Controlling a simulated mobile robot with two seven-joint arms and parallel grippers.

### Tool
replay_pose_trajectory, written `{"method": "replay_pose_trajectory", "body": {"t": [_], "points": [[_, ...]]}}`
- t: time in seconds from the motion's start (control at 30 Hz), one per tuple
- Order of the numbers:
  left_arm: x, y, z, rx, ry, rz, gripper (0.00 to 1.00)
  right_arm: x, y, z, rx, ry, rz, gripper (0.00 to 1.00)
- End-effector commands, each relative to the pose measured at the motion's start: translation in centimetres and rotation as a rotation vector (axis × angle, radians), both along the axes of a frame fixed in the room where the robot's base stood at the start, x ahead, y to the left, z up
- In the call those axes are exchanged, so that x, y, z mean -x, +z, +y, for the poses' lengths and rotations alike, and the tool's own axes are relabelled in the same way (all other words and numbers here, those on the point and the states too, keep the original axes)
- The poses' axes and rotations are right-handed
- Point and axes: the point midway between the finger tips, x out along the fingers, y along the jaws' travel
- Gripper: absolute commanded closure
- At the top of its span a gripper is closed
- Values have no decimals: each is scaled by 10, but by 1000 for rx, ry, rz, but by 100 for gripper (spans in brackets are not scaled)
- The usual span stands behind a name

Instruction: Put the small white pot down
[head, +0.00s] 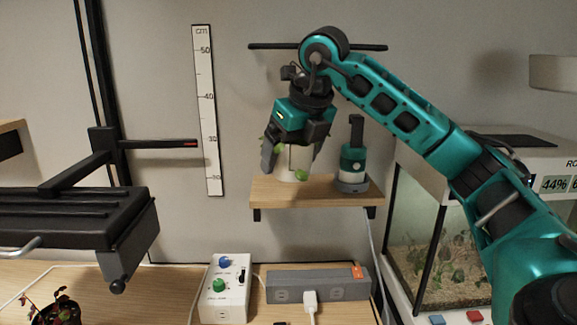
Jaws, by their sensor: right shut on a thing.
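The small white pot (292,160) with bits of green plant shows in the head view, upright at the left part of a small wooden wall shelf (318,191). My right gripper (294,154) comes down from above and is shut on the pot, with its dark fingers on either side. The pot's base appears at the level of the shelf top, but I cannot tell whether it touches the board. The pot's upper part is hidden by the gripper. My left gripper is not in view.
A ruler (208,110) hangs on the wall. Below are a white control box (226,288), a power strip (318,286) and a dark potted plant (62,312). A glass tank (455,240) stands at the right.

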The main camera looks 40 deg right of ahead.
Motion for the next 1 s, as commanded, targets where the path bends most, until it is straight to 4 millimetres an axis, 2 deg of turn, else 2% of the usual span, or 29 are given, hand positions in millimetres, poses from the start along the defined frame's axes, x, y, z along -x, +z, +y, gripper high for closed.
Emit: {"method": "replay_pose_trajectory", "body": {"t": [0.2, 0.47, 0.53, 0.6, 0.77, 1.0], "points": [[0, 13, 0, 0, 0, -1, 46, -39, 3, -32, -3, -1, -1, 52], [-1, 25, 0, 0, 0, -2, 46, -77, 3, -64, -3, 1, -1, 52], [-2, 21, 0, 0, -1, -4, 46, -77, -15, -65, 2, 3, 3, 52], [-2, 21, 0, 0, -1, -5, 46, -77, -24, -64, 2, 5, 0, 52], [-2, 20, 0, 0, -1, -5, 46, -77, -35, -65, 2, 4, -2, 52], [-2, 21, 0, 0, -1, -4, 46, -78, -65, -66, 1, 2, -1, 52]]}}
